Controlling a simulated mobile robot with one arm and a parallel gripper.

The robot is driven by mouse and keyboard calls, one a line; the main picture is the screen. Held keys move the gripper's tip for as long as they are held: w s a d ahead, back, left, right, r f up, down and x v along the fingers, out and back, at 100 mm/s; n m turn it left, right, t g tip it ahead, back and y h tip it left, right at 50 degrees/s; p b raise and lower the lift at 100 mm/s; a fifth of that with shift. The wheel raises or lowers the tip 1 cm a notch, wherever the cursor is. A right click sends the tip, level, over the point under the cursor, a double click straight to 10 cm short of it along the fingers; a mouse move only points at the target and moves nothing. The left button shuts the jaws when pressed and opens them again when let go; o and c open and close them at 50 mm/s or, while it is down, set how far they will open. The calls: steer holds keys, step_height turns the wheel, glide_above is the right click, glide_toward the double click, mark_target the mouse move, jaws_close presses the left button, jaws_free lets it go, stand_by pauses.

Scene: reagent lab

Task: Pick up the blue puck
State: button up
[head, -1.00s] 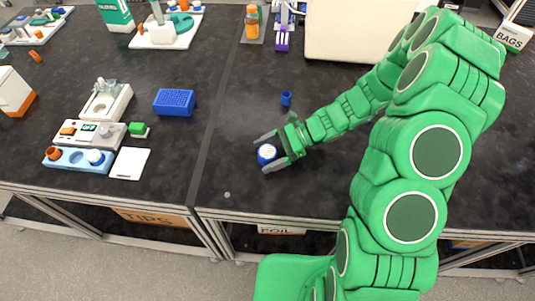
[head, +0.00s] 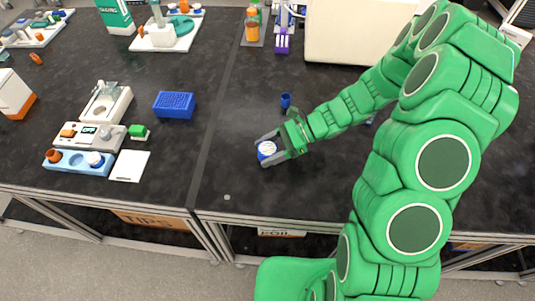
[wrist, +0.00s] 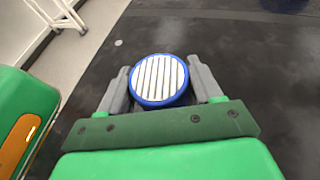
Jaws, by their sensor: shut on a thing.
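The blue puck (head: 266,149) has a white, striped top and a blue rim. In the head view it is between the grey fingers of my gripper (head: 267,149), over the right-hand dark bench. In the wrist view the puck (wrist: 158,81) sits between the two fingers of my gripper (wrist: 160,88), which are shut on its sides. Its top faces the wrist camera. I cannot tell whether its underside touches the bench.
A small blue cup (head: 285,100) stands behind my gripper. A blue rack (head: 174,104) and a green-topped block (head: 138,132) are on the left bench. A large cream box (head: 350,35) stands at the back. The bench left of the puck is clear.

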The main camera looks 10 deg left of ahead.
steer(key=s+d+r, duration=0.2)
steer(key=s+r, duration=0.3)
steer(key=s, duration=0.1)
steer(key=s+d+r, duration=0.3)
steer(key=s+r, duration=0.2)
steer(key=s, duration=0.1)
steer(key=shift+s+d, duration=0.35)
steer(key=shift+s, duration=0.05)
steer(key=shift+r, duration=0.1)
